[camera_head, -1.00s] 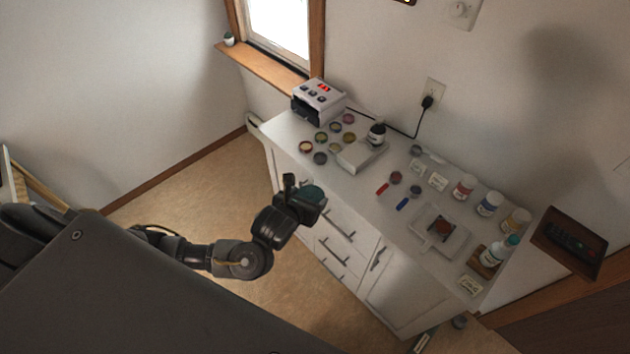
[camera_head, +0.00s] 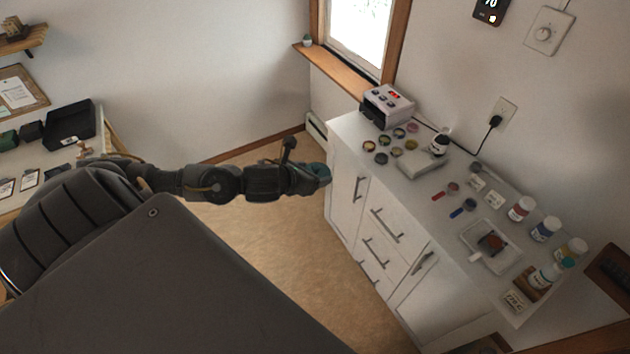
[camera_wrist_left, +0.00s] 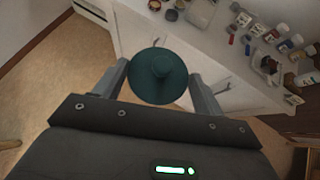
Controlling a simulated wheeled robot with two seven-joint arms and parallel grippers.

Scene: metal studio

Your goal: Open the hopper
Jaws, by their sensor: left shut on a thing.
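My left gripper (camera_head: 312,176) is stretched out over the floor, in front of the left end of the white cabinet. It is shut on a round teal lid (camera_head: 323,172). In the left wrist view the lid (camera_wrist_left: 160,77) is a disc with a small raised knob at its centre, held between the two fingers (camera_wrist_left: 160,85). It is clear of the cabinet top. I cannot make out a hopper body in either view. My right gripper is not in view.
The white cabinet (camera_head: 347,208) carries a boxy device (camera_head: 388,105), several small round dishes, a white scale-like block (camera_head: 418,163), bottles (camera_head: 545,229) and a tray (camera_head: 487,246). A table with a black tray (camera_head: 68,125) stands at the left. The floor (camera_head: 262,240) between is open.

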